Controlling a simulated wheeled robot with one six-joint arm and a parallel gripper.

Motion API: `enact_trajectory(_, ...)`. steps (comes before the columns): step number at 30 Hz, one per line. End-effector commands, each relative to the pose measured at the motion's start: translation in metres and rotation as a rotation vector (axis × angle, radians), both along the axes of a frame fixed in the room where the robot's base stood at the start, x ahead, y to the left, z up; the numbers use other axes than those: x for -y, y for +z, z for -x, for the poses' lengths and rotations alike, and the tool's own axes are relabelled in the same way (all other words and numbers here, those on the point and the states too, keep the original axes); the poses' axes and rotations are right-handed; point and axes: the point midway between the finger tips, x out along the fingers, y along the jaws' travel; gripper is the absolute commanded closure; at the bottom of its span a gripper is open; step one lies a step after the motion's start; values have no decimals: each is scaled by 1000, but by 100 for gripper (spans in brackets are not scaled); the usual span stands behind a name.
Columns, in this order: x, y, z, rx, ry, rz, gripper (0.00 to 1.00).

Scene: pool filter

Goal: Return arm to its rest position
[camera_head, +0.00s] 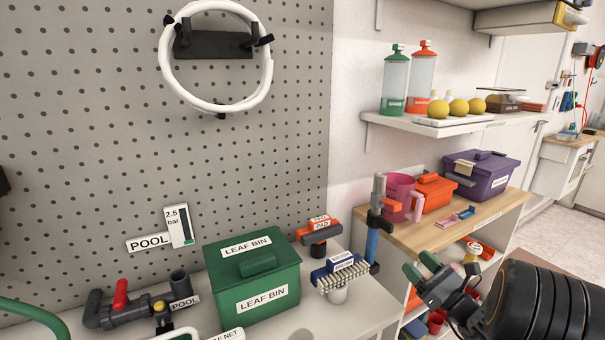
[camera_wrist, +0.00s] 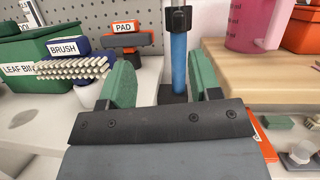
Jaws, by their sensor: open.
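My gripper (camera_head: 425,280) is at the lower right in the head view, in front of the wooden-topped shelf. In the wrist view its two green fingers (camera_wrist: 163,88) stand wide apart with nothing between them. A blue upright tube (camera_wrist: 179,62) with a dark top shows beyond the gap. In the head view this tube (camera_head: 373,240) stands at the right end of the bench, apart from the fingers. Part of my dark arm fills the lower right corner.
A green leaf bin (camera_head: 226,286), a brush (camera_head: 340,272) and a pad (camera_head: 319,236) stand on the white bench. A pink jug (camera_head: 399,195), an orange box (camera_head: 433,192) and a purple box (camera_head: 486,177) stand on the wooden top (camera_head: 408,236). A wall shelf (camera_head: 400,129) hangs above.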

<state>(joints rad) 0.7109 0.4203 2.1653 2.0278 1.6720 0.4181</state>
Motion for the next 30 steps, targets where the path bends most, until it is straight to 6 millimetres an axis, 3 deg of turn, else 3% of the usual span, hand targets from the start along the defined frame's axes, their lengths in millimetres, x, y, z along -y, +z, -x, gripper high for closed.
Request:
enact_trajectory(2, -23, -25, 9, -98, 90, 131, 43)
enact_trajectory(5, -63, -38, 31, -193, 263, 382, 43)
enact_trajectory(9, -112, -40, 77, -238, 555, 803, 43)
enact_trajectory(13, -131, -27, 124, -186, 825, 1238, 43)
enact_trajectory(17, -129, 6, 158, -40, 1064, 1692, 43)
enact_trajectory(22, -123, 79, 175, 239, 1257, 2221, 43)
enact_trajectory(27, -138, 140, 182, 442, 1268, 2454, 43)
enact_trajectory(30, -151, 162, 183, 514, 1230, 2492, 43)
